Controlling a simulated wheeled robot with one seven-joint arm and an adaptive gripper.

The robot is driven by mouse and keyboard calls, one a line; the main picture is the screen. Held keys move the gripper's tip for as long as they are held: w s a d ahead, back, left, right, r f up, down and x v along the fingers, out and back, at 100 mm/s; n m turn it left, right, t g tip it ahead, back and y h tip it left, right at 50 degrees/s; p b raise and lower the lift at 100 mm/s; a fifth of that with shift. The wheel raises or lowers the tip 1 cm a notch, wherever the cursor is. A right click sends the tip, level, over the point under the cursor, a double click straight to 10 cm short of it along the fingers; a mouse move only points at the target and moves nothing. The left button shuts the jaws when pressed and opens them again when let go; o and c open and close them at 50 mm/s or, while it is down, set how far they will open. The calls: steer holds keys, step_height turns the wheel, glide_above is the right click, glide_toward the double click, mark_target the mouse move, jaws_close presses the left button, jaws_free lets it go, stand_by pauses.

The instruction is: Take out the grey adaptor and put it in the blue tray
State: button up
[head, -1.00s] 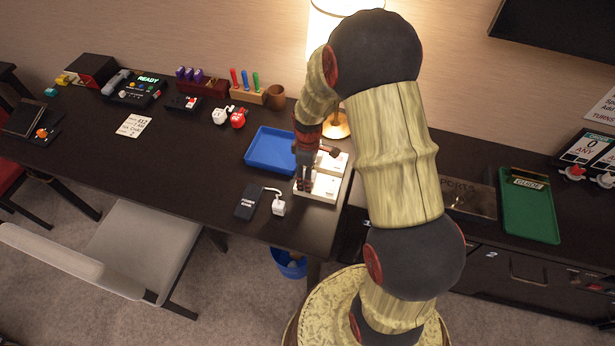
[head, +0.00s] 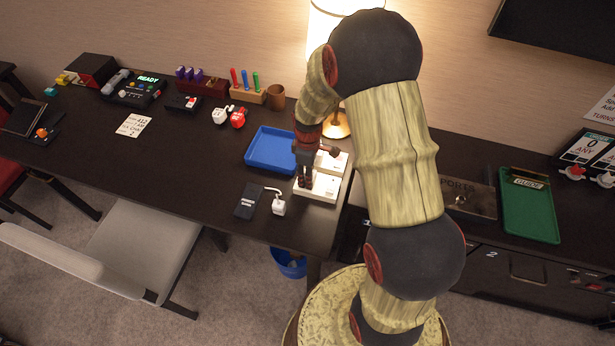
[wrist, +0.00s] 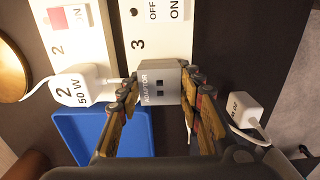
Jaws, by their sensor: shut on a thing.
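The grey adaptor (wrist: 160,85), a small block marked ADAPTOR, is between the fingers of my gripper (wrist: 162,100) in the wrist view. My gripper (head: 304,184) is shut on it, over the white socket board (head: 325,186) in the head view. The board (wrist: 160,40) shows the number 3 and OFF and ON marks beside the adaptor. I cannot tell whether the adaptor is still seated in its socket. The blue tray (head: 270,150) lies just left of my gripper and looks empty; it also shows in the wrist view (wrist: 90,135).
A white 50 W plug (wrist: 82,86) sits at socket 2, close to the fingers. A black power bank (head: 250,200) and a white plug (head: 278,206) lie near the table's front edge. A lamp (head: 336,125) stands behind.

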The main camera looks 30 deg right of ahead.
steer(key=shift+r, duration=0.1)
jaws_close()
steer(key=shift+r+p, duration=2.35)
steer(key=shift+r, duration=0.55)
